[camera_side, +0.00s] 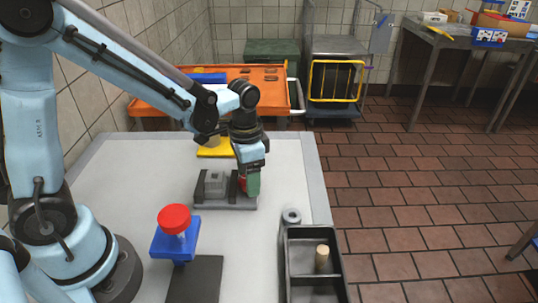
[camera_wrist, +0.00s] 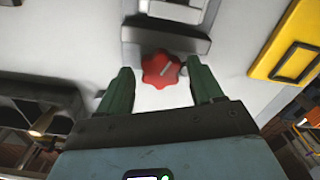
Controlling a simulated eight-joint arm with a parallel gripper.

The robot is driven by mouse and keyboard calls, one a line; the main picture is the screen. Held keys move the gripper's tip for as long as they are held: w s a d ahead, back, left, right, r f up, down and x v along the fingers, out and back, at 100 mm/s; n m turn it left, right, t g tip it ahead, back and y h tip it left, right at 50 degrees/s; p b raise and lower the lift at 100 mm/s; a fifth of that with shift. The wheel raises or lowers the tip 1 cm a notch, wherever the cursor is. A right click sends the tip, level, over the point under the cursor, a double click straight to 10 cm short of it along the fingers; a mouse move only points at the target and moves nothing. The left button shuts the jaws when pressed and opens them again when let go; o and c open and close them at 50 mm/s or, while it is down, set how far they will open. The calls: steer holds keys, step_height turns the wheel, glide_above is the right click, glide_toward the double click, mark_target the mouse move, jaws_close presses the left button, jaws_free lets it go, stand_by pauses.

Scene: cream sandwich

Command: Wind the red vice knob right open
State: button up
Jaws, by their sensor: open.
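The red vice knob (camera_wrist: 158,70) is a lobed knob with a pale mark on its face, at the near end of the grey vice (camera_wrist: 168,42) in the wrist view. In the side view the vice (camera_side: 215,184) sits on the table, and its knob (camera_side: 241,184) is mostly hidden behind my gripper. My gripper (camera_wrist: 162,88) is open, with one green finger to each side of the knob. Gaps show between the knob and both fingers. In the side view my gripper (camera_side: 251,184) points down at the right end of the vice.
A red button on a blue stand (camera_side: 175,238) is at the front beside a dark mat (camera_side: 195,280). A dark compartment tray (camera_side: 287,260) holding a wooden peg (camera_side: 322,258) lies at the front right. A yellow piece (camera_side: 214,151) lies behind the vice.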

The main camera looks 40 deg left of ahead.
steer(key=m, duration=0.3)
steer(key=shift+a+m, duration=0.1)
steer(key=shift+m, duration=0.2)
steer(key=shift+r+m, duration=0.15)
steer(key=shift+m, duration=0.25)
step_height(320, 180, up, 12)
steer(key=n, duration=0.1)
steer(key=shift+n, duration=0.6)
steer(key=f, duration=1.2)
steer(key=shift+w+f, duration=0.2)
steer(key=shift+f, duration=0.05)
steer(key=n, duration=0.3)
steer(key=shift+r+n, duration=0.1)
steer(key=shift+n, duration=0.3)
steer(key=m, duration=0.4)
steer(key=shift+d, duration=0.2)
step_height(320, 180, up, 12)
steer(key=shift+m, duration=0.3)
